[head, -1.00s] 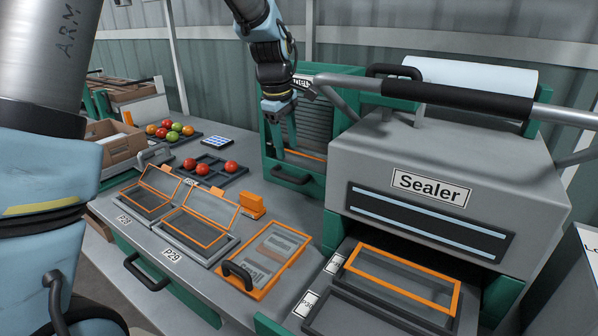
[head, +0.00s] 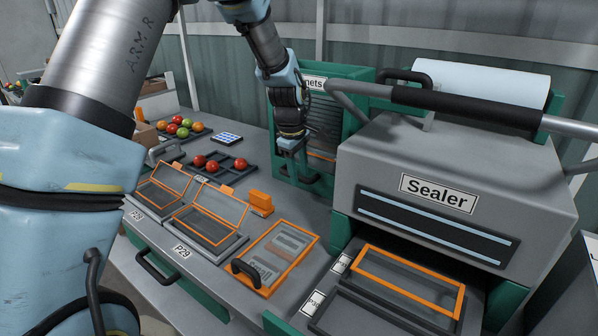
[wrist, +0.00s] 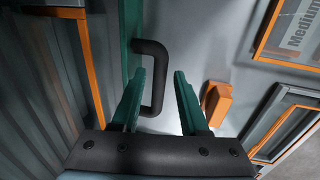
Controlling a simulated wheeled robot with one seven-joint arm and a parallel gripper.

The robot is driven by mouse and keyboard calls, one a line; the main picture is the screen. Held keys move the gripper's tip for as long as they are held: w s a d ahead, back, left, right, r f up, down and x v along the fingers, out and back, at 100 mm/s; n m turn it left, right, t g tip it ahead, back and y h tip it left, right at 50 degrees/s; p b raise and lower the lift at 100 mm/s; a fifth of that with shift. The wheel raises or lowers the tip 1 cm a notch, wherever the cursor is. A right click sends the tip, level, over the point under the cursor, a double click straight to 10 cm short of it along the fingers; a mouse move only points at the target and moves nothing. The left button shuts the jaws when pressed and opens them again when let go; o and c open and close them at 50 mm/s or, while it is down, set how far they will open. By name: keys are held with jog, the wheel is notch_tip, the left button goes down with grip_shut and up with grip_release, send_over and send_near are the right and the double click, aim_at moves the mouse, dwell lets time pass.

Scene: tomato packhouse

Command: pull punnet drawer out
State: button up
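The punnet drawer (head: 283,168) is the green front at the foot of the green punnet dispenser (head: 347,75), left of the sealer. It looks closed. Its black bar handle (wrist: 158,82) shows clearly in the wrist view; in the head view my gripper partly hides it. My gripper (wrist: 161,72) is open, with its two green fingers on either side of the handle's bar. A gap shows between the bar and each finger. In the head view my gripper (head: 300,170) points down in front of the drawer.
The grey sealer (head: 420,160) stands close to the right. An orange block (head: 260,202), a framed orange panel (head: 285,255) and open-lidded punnets (head: 205,235) lie on the bench. Tomato trays (head: 235,172) sit further left.

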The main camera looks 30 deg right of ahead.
grip_shut()
dwell(1.2)
